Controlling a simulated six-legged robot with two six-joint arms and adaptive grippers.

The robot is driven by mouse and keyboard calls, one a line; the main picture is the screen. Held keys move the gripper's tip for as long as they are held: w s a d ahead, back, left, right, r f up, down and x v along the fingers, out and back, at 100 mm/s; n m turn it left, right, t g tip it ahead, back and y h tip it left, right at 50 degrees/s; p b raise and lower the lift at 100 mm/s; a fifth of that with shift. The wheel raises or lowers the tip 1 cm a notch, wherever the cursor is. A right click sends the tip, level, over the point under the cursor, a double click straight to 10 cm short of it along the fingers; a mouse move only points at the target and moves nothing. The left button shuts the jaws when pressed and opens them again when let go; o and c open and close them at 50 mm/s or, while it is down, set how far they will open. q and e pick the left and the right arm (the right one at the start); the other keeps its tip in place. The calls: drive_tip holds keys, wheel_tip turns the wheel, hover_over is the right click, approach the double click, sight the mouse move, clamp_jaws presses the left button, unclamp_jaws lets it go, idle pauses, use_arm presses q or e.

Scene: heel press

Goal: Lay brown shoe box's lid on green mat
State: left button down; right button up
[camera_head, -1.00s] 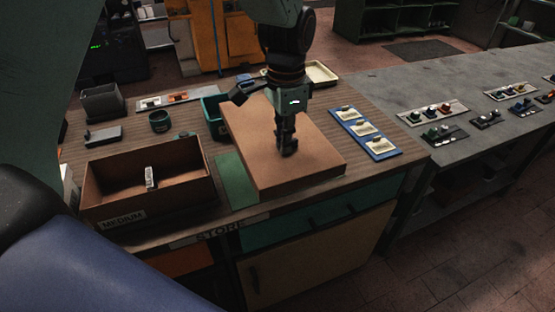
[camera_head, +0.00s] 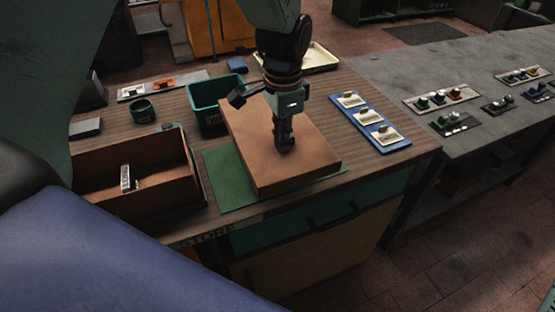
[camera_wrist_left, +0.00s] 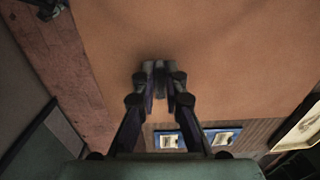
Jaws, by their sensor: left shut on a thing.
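The brown lid (camera_head: 255,140) is a flat slab with its broad face up, over the green mat (camera_head: 222,178). Mat shows along the lid's left and front edges, and the rest is hidden under it. Whether the lid touches the mat I cannot tell. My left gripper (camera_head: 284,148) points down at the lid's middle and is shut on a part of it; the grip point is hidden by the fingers. In the left wrist view the closed fingers (camera_wrist_left: 160,70) are against the lid (camera_wrist_left: 225,45). The open brown box (camera_head: 165,160) stands left of the mat. My right gripper is not in view.
A small labelled item (camera_head: 126,178) is in the box. A blue rack (camera_head: 372,126) lies right of the lid. A cream tray (camera_head: 318,58) is at the back.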

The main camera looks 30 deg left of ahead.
use_arm(q)
drive_tip(key=f, duration=0.4)
drive_tip(key=shift+s+a, duration=0.15)
drive_tip(key=shift+a, duration=0.1)
drive_tip(key=shift+f, duration=0.3)
drive_tip(key=f, duration=0.3)
drive_tip(key=shift+d, duration=0.3)
drive_tip(key=shift+f, duration=0.15)
drive_tip(key=shift+a, duration=0.25)
drive_tip(key=shift+f, duration=0.15)
drive_tip(key=c, duration=1.7)
unclamp_jaws()
drive_tip(key=shift+w+d, duration=0.15)
drive_tip(key=shift+w, duration=0.05)
drive_tip(key=o, duration=0.3)
drive_tip(key=shift+s, duration=0.15)
